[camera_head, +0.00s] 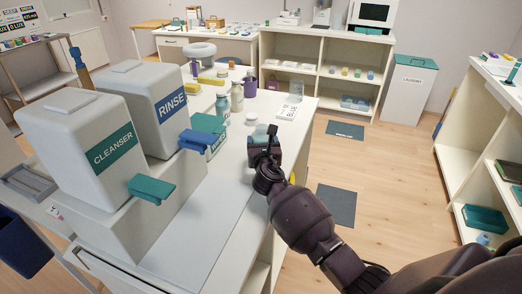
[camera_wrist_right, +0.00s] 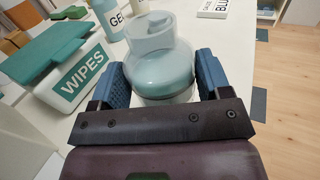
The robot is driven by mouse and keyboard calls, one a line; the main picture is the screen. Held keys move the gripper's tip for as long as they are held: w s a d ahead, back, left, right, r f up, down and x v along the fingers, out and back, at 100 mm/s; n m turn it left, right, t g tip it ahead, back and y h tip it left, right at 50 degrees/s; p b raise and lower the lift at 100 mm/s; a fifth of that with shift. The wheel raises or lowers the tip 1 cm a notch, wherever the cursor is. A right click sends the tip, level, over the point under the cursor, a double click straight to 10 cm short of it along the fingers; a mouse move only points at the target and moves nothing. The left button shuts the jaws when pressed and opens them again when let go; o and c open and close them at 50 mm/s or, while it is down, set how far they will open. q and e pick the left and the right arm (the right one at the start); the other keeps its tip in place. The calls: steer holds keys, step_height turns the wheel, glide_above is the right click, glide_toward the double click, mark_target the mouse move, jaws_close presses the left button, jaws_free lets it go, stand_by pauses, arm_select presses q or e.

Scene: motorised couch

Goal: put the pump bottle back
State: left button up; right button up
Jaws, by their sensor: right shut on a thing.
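The pump bottle (camera_wrist_right: 160,65), pale teal with a light blue-grey top, stands upright between the blue finger pads of my right gripper (camera_wrist_right: 158,85) in the right wrist view. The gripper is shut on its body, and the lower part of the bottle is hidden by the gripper. In the head view my right gripper (camera_head: 264,143) is over the front right part of the white counter (camera_head: 228,185). The bottle is mostly hidden there, with only a pale top showing. I cannot tell whether its base touches the counter. My left gripper is out of view.
A WIPES box (camera_wrist_right: 80,80) stands left of the gripper. CLEANSER (camera_head: 82,135) and RINSE (camera_head: 148,100) dispensers stand at the left. Teal and cream bottles (camera_head: 237,96), a purple cup (camera_head: 250,87) and a white labelled block (camera_head: 287,112) are further back. The counter in front is clear.

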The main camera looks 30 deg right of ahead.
steer(key=shift+f, duration=0.95)
steer(key=shift+f+b, duration=0.2)
steer(key=shift+b, duration=0.1)
steer(key=shift+r, duration=0.1)
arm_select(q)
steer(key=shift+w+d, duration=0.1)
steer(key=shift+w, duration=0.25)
arm_select(e)
steer(key=shift+r, duration=0.1)
steer(key=shift+f, duration=0.2)
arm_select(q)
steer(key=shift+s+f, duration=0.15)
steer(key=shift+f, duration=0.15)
arm_select(e)
steer(key=o, duration=1.1)
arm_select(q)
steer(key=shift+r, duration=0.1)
